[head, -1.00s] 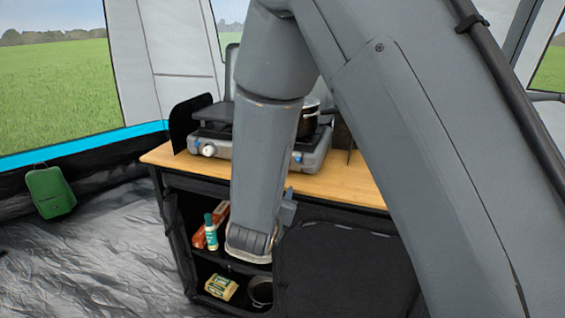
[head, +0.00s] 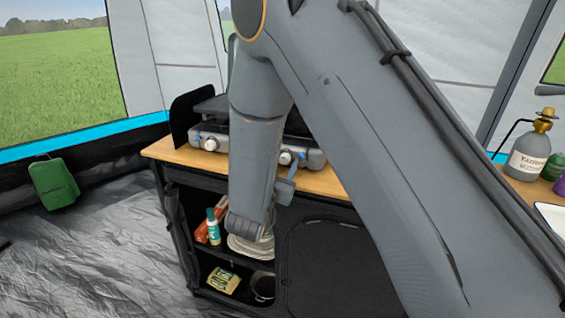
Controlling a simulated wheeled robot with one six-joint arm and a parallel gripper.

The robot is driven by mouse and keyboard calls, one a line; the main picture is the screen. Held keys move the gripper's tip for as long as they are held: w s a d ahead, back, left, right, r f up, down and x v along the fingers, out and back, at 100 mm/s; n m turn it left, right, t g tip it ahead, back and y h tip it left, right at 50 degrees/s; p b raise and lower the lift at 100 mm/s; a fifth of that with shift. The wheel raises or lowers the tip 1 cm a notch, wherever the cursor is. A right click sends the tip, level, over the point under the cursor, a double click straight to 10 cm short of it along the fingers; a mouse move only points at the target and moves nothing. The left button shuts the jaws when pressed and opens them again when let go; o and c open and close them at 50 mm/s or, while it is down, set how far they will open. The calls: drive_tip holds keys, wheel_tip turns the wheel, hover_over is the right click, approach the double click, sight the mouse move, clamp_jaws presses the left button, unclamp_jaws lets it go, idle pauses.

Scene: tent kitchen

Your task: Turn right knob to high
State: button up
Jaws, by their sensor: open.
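The camp stove (head: 262,150) sits on the wooden counter, with my arm in front of its middle. Its right knob (head: 285,157) is a pale disc on the front panel, in view just right of my forearm. Its setting is too small to read. The left knob (head: 211,144) shows on the other side of my arm. My gripper (head: 287,184) shows only as a small grey part beside my forearm, just below the right knob in the picture and seemingly apart from it. The rest is hidden behind my arm. Nothing is seen held.
The wooden counter (head: 325,184) has a narrow bare front edge. Below are shelves with a green-white bottle (head: 213,227), a yellow packet (head: 222,281) and a dark pot (head: 262,287). A gas bottle (head: 529,152) stands at right.

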drive_tip(key=shift+w, duration=0.15)
drive_tip(key=shift+c, duration=0.4)
drive_tip(key=c, duration=1)
